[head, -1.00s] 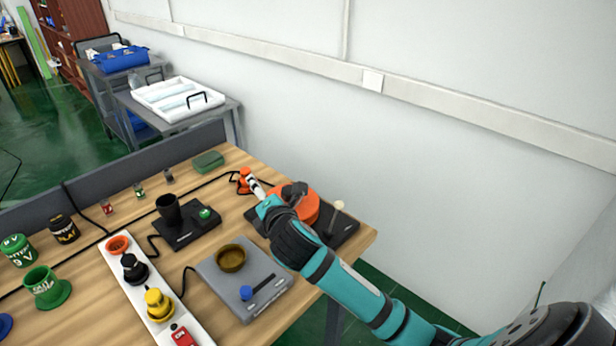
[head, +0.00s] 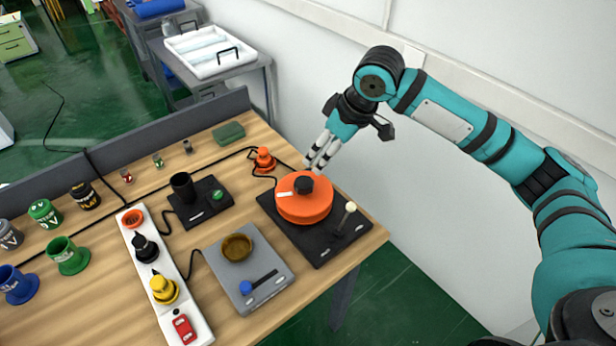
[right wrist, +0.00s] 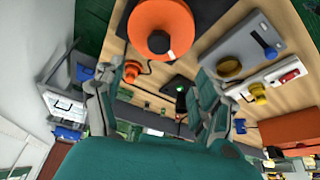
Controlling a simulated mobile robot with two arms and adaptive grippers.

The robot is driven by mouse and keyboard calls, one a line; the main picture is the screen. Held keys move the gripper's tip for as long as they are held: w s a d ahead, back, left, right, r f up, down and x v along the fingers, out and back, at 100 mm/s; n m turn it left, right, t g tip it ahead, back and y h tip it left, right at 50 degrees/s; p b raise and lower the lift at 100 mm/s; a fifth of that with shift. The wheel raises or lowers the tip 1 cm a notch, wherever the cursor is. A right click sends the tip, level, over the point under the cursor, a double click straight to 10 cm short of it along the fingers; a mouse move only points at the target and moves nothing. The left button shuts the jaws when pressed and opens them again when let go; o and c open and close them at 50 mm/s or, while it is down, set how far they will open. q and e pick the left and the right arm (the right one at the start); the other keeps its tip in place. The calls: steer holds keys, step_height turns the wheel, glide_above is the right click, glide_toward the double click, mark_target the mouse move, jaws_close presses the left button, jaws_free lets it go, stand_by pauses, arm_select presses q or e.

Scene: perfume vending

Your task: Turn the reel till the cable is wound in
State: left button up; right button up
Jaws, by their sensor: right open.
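The orange reel (head: 305,200) with a black centre knob sits on a dark base plate (head: 318,250) at the table's right end. It also shows at the top of the right wrist view (right wrist: 160,28). An orange plug (head: 264,160) stands just behind the reel with a short black cable running from it. It also shows in the right wrist view (right wrist: 131,70). My right gripper (head: 317,166) is open and empty, above and behind the reel, apart from its knob. Its two fingers frame the lower part of the right wrist view. My left gripper is out of view.
A cream-tipped lever (head: 348,212) rises from the base plate beside the reel. A grey box with a brass bowl (head: 237,247), a white power strip (head: 176,285) and a black cup stand (head: 200,203) lie to the left. A green block (head: 229,133) lies behind.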

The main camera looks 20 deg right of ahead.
mark_target(305, 182)
steer(key=p+x, duration=0.2)
steer(key=x, duration=1.3)
steer(key=shift+c, duration=0.3)
steer(key=shift+w, duration=0.1)
jaws_close()
